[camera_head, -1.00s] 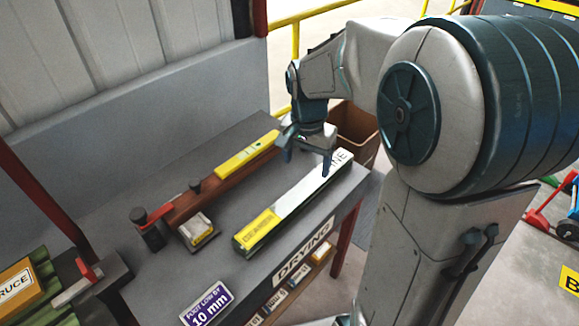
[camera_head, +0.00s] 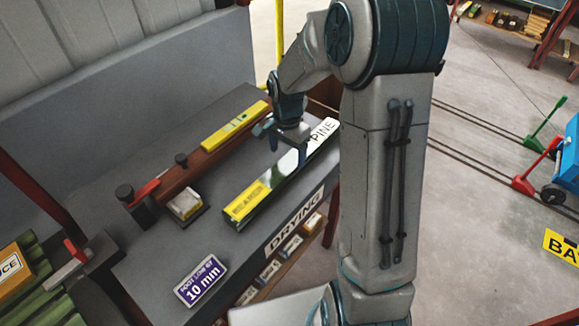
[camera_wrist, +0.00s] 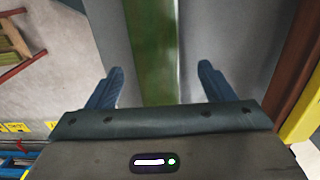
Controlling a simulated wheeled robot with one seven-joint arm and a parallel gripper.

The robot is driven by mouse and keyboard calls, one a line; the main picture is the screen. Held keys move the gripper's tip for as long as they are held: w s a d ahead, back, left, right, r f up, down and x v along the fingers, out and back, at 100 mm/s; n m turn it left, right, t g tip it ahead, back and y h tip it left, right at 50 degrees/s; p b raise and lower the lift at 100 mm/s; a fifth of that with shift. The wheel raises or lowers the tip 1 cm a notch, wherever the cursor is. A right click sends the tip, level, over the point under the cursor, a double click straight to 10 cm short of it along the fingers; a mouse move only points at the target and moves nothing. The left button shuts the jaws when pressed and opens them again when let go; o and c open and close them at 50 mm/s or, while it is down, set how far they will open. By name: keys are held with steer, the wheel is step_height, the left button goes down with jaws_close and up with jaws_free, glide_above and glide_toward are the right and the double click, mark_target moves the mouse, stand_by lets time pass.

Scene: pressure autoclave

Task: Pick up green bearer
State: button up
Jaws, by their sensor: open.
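The green bearer (camera_head: 271,184) is a long bar lying on the grey bench top, with a yellow label at its near end and a white PINE label at its far end. Its top looks pale and shiny in the head view. In the wrist view the green bearer (camera_wrist: 153,50) runs lengthwise between the fingers. My gripper (camera_head: 285,150) is open above the far half of the bar, and the wrist view shows its two fingers (camera_wrist: 160,72) apart on either side of it. I cannot tell how high the fingertips are above the bench.
A brown bar with a yellow spirit level (camera_head: 236,125) lies behind, parallel to the bearer. A small yellow-and-white block (camera_head: 185,205) and a purple 10 mm sign (camera_head: 202,282) are nearby. The DRYING sign (camera_head: 295,222) marks the bench front. Green bars lie at far left.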

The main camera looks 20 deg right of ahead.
mark_target(289, 162)
steer(key=f, duration=0.5)
steer(key=shift+d, duration=0.25)
steer(key=shift+c, duration=0.2)
steer(key=c, duration=1.5)
